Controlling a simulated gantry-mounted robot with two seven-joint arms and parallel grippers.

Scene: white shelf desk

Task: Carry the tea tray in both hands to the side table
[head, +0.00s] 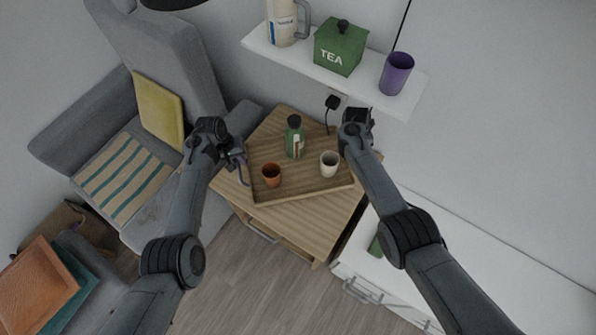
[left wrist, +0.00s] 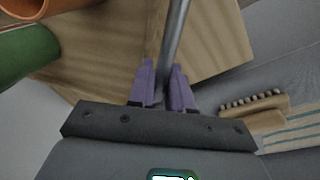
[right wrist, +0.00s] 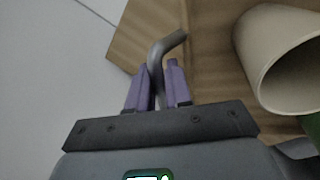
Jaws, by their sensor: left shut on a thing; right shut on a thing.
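The wooden tea tray (head: 300,180) is over the wooden side table (head: 325,222); I cannot tell whether it touches the top. On it stand a green bottle (head: 294,141) with a dark cap, an orange-brown cup (head: 271,175) and a cream cup (head: 329,164), all upright. My left gripper (head: 238,158) is shut on the tray's grey left handle, which shows between the purple fingers in the left wrist view (left wrist: 172,45). My right gripper (head: 346,140) is at the right side, shut on the other handle, seen in the right wrist view (right wrist: 168,45).
A grey armchair (head: 165,45) with a yellow cushion (head: 159,112) stands left of the table. A white shelf (head: 365,85) above the back holds a green tea tin (head: 340,48), a purple cup (head: 397,74) and a pitcher (head: 282,22). A low white cabinet (head: 480,255) stands to the right.

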